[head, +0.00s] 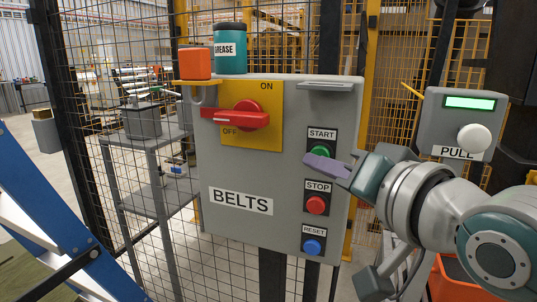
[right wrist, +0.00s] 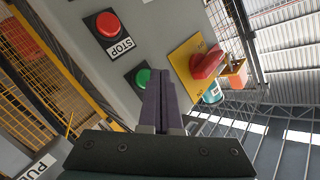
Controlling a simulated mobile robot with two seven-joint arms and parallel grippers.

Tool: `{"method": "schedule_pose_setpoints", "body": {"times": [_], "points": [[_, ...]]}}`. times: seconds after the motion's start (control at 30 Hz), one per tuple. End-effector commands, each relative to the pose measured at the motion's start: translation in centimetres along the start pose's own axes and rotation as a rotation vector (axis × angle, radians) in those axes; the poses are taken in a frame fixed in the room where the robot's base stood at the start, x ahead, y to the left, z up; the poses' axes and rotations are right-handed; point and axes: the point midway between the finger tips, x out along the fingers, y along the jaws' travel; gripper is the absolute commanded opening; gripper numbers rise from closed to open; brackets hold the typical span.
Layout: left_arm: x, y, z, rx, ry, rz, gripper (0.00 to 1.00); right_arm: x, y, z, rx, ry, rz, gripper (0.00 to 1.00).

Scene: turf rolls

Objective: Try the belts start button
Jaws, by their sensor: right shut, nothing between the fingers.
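The grey BELTS panel (head: 225,165) hangs on the mesh fence. Its green START button (head: 320,152) is at the upper right, partly covered by my right gripper in the head view. My right gripper (head: 308,162) is shut and empty, its purple-grey fingertips at the button's lower edge. In the right wrist view the green button (right wrist: 142,77) shows just beside the shut fingers (right wrist: 160,88). I cannot tell whether they touch it. The red rotary switch (head: 235,117) lies roughly level on its yellow plate, its handle end to the left. My left gripper is not in view.
Below START are the red STOP button (head: 316,205) and the blue RESET button (head: 312,247). A grey PULL box (head: 440,125) with a white knob (head: 474,138) is at right.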

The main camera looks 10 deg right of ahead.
Motion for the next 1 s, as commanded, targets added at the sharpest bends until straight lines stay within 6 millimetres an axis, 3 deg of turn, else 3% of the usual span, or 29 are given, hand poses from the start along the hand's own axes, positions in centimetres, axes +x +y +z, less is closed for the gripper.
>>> {"method": "schedule_pose_setpoints", "body": {"times": [1.0], "points": [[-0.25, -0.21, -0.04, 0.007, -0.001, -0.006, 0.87, 0.77, 0.55, -0.56, -0.001, 0.0, 0.0, 0.0]]}}
